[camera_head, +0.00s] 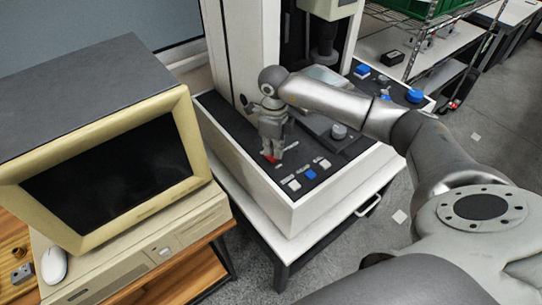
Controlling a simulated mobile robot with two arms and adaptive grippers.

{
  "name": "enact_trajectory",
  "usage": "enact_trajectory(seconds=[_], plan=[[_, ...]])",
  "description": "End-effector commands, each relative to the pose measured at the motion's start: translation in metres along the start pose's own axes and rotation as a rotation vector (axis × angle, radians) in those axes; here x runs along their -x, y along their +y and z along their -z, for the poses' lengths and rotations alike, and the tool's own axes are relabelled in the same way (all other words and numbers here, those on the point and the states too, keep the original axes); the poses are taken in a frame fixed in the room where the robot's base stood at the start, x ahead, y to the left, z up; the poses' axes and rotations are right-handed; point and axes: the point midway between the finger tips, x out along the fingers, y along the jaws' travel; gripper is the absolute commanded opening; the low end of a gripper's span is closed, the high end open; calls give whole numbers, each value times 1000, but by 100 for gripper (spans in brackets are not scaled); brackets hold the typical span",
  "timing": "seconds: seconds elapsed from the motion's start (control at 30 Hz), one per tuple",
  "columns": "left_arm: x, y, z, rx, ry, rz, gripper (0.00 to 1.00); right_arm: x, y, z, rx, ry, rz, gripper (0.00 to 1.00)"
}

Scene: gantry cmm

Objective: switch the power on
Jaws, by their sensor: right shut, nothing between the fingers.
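A small red switch or button (270,160) shows at the fingertips of my right gripper (272,158). My right gripper is shut and empty, pointing down at the panel. Its fingers partly hide the red part, and I cannot tell whether they touch it. To the right of it are a white button (294,184), a blue button (310,174) and another pale button (325,164). The small labels are unreadable. My left gripper is out of view.
A round grey knob (339,131) and blue parts (415,96) stand on the machine's bed. A wire shelf holds a green bin (420,8) behind.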

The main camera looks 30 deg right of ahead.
Motion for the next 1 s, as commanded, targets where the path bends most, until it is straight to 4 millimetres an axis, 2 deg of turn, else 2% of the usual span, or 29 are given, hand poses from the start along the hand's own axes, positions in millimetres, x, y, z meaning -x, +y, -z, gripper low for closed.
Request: enact_trajectory(seconds=[1.0], plan=[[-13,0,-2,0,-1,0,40,-16,0,0,0,1,0,0]])
